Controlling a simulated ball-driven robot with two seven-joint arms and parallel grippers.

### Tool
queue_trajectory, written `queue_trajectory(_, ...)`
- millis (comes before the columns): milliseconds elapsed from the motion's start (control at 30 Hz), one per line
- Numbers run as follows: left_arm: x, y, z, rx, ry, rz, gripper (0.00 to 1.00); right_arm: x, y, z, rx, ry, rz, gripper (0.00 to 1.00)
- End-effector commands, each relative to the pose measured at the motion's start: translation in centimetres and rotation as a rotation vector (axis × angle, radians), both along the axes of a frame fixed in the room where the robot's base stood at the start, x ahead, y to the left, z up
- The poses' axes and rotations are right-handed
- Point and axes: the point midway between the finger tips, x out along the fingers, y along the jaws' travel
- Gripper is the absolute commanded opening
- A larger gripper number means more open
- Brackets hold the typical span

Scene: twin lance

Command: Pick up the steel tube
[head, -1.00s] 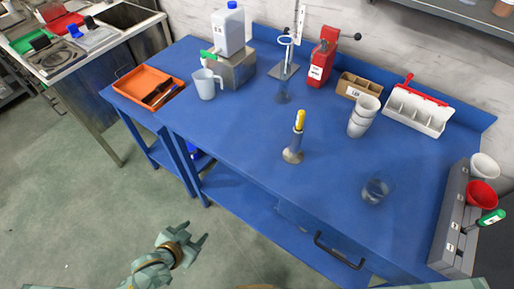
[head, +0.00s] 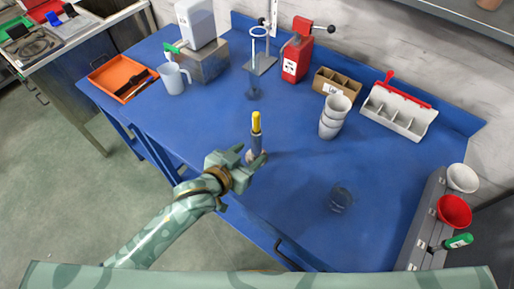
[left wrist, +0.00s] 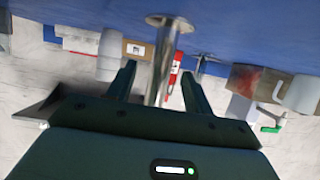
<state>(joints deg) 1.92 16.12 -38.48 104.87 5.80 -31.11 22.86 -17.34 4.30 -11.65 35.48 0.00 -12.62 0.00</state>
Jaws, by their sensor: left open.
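The steel tube (head: 257,143) stands upright on the blue table, with a yellow-topped item (head: 256,122) in its upper end. My left gripper (head: 250,158) reaches over the table's front edge to the tube, and its fingers partly cover the tube's lower part. In the left wrist view the picture is upside down. There the tube (left wrist: 164,60) with its round foot (left wrist: 170,21) shows between the two open fingers of my gripper (left wrist: 160,75). I see a gap on each side of the tube. My right gripper is not in view.
A clear glass (head: 341,198) stands right of the tube, and stacked white cups (head: 334,117) stand behind it. A grey rack (head: 425,222) lines the right edge.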

Motion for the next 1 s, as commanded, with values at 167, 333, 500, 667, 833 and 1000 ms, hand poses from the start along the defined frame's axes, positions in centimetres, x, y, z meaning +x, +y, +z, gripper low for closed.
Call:
queue_trajectory(167, 2.0, -1.1, -1.4, -0.001, -0.001, 0.0, 0.51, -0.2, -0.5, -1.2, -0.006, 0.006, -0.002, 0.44)
queue_trajectory(333, 3.7, -2.3, -2.3, 0.0, 0.0, 0.0, 0.51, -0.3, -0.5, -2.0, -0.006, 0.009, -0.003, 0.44)
queue_trajectory(500, 4.0, -2.5, -2.2, -0.001, -0.001, -0.001, 0.51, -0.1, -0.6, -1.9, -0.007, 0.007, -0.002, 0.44)
queue_trajectory(667, 4.0, -2.5, -2.1, -0.001, -0.001, 0.0, 0.35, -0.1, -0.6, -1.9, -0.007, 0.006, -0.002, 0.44)
queue_trajectory(833, 4.0, -2.5, -2.2, 0.0, 0.0, 0.0, 0.01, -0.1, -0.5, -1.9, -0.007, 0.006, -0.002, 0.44)
queue_trajectory(1000, 4.0, -2.4, -2.1, -0.001, -0.001, 0.0, 0.01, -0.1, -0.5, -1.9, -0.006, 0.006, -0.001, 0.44)
